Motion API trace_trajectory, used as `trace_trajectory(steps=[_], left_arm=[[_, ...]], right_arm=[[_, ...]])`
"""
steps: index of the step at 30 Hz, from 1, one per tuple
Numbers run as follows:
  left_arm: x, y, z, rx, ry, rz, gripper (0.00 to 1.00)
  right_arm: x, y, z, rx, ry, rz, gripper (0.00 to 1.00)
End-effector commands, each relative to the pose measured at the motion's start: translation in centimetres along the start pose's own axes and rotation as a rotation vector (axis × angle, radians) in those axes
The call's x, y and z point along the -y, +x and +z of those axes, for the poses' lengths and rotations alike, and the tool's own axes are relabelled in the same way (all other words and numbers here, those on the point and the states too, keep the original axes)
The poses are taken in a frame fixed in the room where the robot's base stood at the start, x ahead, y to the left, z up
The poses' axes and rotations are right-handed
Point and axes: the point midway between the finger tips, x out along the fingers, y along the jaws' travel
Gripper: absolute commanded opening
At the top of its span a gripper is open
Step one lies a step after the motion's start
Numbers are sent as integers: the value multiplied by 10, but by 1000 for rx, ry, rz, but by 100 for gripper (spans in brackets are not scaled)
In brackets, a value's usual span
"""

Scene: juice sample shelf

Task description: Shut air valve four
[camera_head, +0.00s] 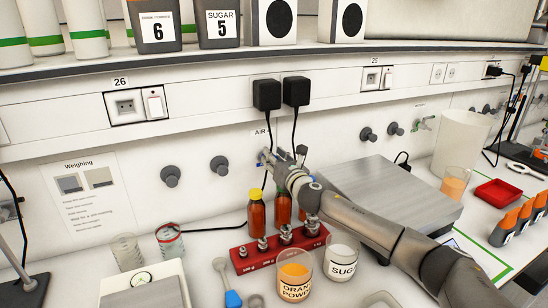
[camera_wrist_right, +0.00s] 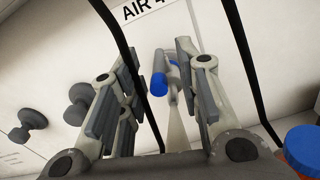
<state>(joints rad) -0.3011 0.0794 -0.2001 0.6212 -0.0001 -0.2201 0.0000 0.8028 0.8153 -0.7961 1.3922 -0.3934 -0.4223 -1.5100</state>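The air valve four (camera_wrist_right: 160,82) has a blue handle and a pale metal body, mounted on the white wall under the "AIR 4" label (camera_wrist_right: 142,8). In the right wrist view my right gripper (camera_wrist_right: 156,64) is open, with the valve showing in the gap between its fingers, closer to the right finger. I cannot tell whether a finger touches the handle. In the head view my right gripper (camera_head: 277,160) is up at the wall just below the AIR label (camera_head: 259,132) and hides most of the valve. My left gripper is not in view.
Black plugs (camera_head: 267,95) hang cables beside my gripper. Grey knobs (camera_head: 219,165) are on the wall to the left. Below stand amber bottles (camera_head: 256,217), a red weight rack (camera_head: 243,262), an orange powder beaker (camera_head: 294,280) and a sugar beaker (camera_head: 341,256). A grey plate (camera_head: 395,190) lies right.

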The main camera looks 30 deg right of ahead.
Motion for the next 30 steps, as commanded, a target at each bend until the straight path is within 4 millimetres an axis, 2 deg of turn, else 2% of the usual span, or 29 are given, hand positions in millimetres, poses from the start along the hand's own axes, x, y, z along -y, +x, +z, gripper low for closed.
trace_trajectory(steps=[9,16,30], left_arm=[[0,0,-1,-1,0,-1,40],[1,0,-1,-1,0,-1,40],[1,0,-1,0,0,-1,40]], right_arm=[[0,1,0,0,0,0,30],[0,1,0,0,0,0,1],[1,1,-1,-3,-1,5,0]])
